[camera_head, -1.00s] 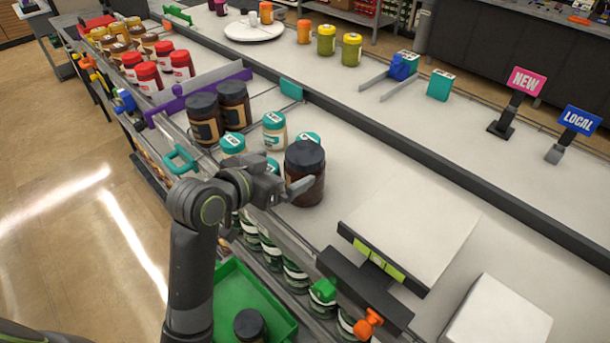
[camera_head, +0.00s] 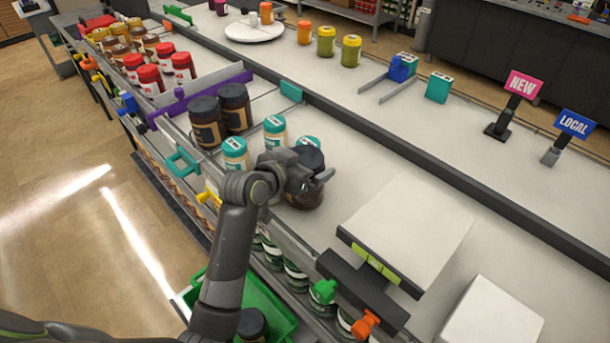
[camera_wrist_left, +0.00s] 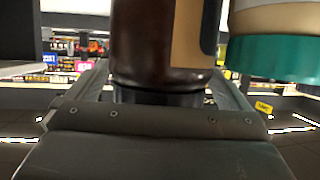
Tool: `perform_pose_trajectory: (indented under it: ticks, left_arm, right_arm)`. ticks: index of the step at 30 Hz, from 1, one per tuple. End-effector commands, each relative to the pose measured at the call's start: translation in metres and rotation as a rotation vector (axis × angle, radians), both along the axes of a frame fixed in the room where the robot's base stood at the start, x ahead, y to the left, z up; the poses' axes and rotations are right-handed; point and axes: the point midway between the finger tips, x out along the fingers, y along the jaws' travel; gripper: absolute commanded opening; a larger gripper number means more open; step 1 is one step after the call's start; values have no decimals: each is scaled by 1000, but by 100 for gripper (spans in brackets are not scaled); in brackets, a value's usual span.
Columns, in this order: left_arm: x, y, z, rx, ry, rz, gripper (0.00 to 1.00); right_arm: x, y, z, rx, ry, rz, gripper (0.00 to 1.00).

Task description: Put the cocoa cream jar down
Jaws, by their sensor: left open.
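The dark brown cocoa cream jar (camera_head: 309,158) with a black lid stands upright on the pale counter, right of the teal-lidded jars. The gripper hides part of its side. My left gripper (camera_head: 313,184) is open around this jar, its fingers at the lid's height. In the left wrist view the jar (camera_wrist_left: 145,40) appears upside down between the two fingers, its dark lid low in the frame. Two similar dark jars (camera_head: 206,128) stand further back on the left. My right gripper is not in view.
Teal-lidded jars (camera_head: 275,127) stand close to the left. A scale-like platform (camera_head: 420,225) and a white box (camera_head: 492,315) lie to the right. A green crate (camera_head: 266,300) below holds another dark-lidded jar (camera_head: 252,323).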

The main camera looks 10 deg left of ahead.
Motion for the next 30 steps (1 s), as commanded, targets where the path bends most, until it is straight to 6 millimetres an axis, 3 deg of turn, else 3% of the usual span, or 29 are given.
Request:
perform_pose_trajectory:
  ticks: [8, 27, 30]
  left_arm:
    - [1, -1, -1, 0, 0, 0, 99]
    - [1, -1, -1, 0, 1, 0, 15]
    - [2, -1, 2, -2, -5, 0, 13]
  right_arm:
    - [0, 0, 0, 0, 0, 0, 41]
    - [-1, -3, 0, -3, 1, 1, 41]
    - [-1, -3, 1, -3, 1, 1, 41]
